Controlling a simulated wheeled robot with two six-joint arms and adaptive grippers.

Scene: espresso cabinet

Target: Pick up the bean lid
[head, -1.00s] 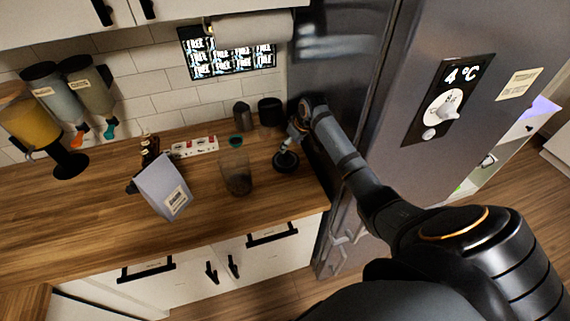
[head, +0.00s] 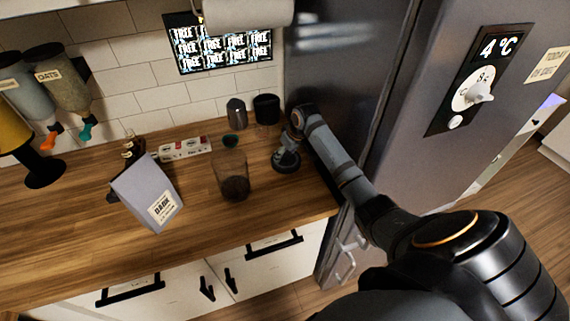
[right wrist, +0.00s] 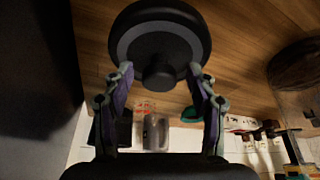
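The bean lid (head: 285,163), a black disc with a grey ring and a central knob, lies on the wooden counter to the right of the glass bean jar (head: 233,178). In the right wrist view the lid (right wrist: 140,30) fills the top middle. My right gripper (right wrist: 160,73) is open, with one finger on each side of the knob and a gap visible on both sides. In the head view the right gripper (head: 291,142) is just above the lid and partly hides it. My left gripper is not in view.
A grey bag (head: 146,194) stands left of the jar. A grey canister (head: 236,113) and a black cup (head: 266,108) stand behind near the tiled wall. The fridge (head: 375,80) rises close on the right. The counter front is clear.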

